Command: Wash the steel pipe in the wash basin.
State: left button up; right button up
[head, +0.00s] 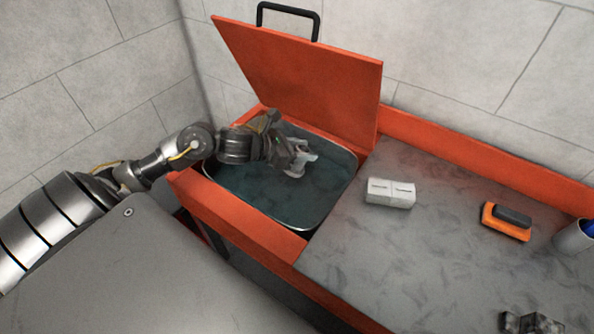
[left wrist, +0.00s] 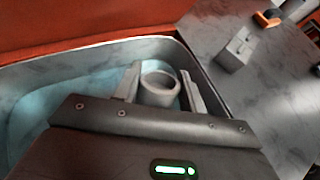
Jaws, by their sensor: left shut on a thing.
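The wash basin (head: 250,192) is a metal tub with dark bluish liquid, set in an orange bench under a raised orange lid. My left gripper (head: 303,160) is over the basin, reaching in from the left. In the left wrist view its two fingers are on either side of the grey steel pipe (left wrist: 159,88), shut on it. The pipe's round open end faces up toward the wrist camera. The pipe's lower part is hidden, so I cannot tell how deep it sits. The basin rim also shows in the left wrist view (left wrist: 205,85). My right gripper is not in view.
The raised lid (head: 305,75) with a black handle stands behind the basin. On the grey worktop to the right are a pale block (head: 389,194), an orange and black brush-like item (head: 507,221), a grey cup (head: 574,237) and a dark metal part (head: 530,323). The worktop's middle is clear.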

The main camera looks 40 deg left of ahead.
aim_at(303, 148)
pick_arm(q)
jog(key=shift+r+p, duration=1.25)
jog(key=shift+r, duration=1.15)
dwell(0.4)
jog(key=shift+r+p, duration=1.15)
jog(key=shift+r, duration=0.85)
